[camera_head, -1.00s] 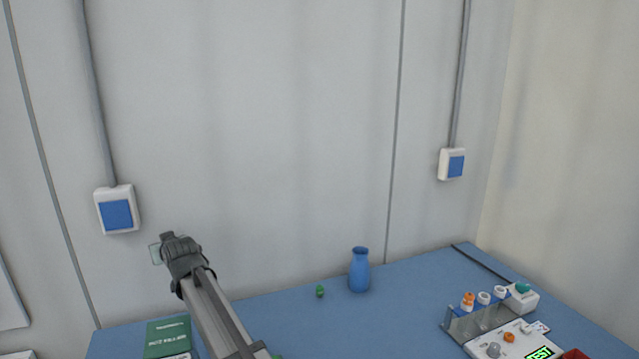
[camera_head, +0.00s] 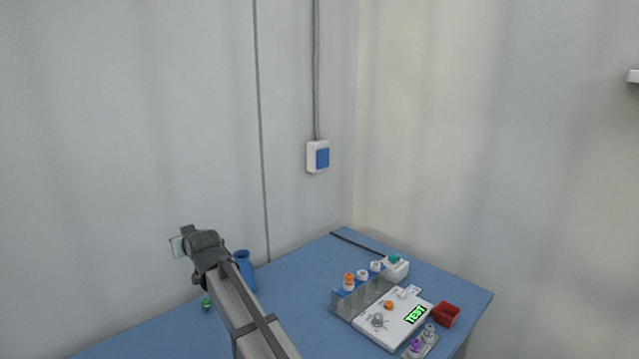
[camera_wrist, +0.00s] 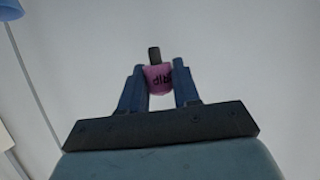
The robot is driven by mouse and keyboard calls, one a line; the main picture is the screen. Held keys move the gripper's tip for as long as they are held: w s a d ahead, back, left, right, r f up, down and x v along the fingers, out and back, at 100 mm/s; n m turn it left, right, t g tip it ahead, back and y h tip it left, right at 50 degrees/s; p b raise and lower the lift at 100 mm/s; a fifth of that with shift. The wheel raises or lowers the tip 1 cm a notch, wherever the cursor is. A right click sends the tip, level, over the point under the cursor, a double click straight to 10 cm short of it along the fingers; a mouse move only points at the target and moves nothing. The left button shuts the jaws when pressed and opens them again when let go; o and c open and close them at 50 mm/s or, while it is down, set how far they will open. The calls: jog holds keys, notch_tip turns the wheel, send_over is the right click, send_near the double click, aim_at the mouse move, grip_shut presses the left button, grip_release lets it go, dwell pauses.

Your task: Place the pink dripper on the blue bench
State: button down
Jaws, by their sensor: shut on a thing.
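In the head view my gripper (camera_head: 182,243) is raised in front of the wall at the left, and the dripper cannot be made out there. The blue bench (camera_head: 300,285) lies below and to the right of my gripper in the head view.
On the bench stand a blue bottle (camera_head: 244,270), partly behind my arm, and a small green item (camera_head: 206,304). To the right are a rack (camera_head: 350,298) with capped vials, a white device (camera_head: 385,325) reading TEST and a red container (camera_head: 447,314). Bare bench lies at the front left.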

jog(key=w+d+m+t+h, duration=0.15)
jog(key=w+d, duration=0.25)
jog(key=d, duration=1.1)
jog(key=w+d+m+t+h, duration=0.15)
jog(key=w+d, duration=0.25)
jog(key=d, duration=1.2)
jog(key=s+d+m+h, duration=0.2)
jog(key=d+m+h, duration=0.1)
jog(key=d, duration=1.3)
jog(key=s+d+m+h, duration=0.2)
jog(key=d+h, duration=0.1)
jog(key=d, duration=1.2)
jog(key=a, duration=0.6)
jog(key=shift+s+a, duration=0.15)
jog(key=shift+r, duration=0.1)
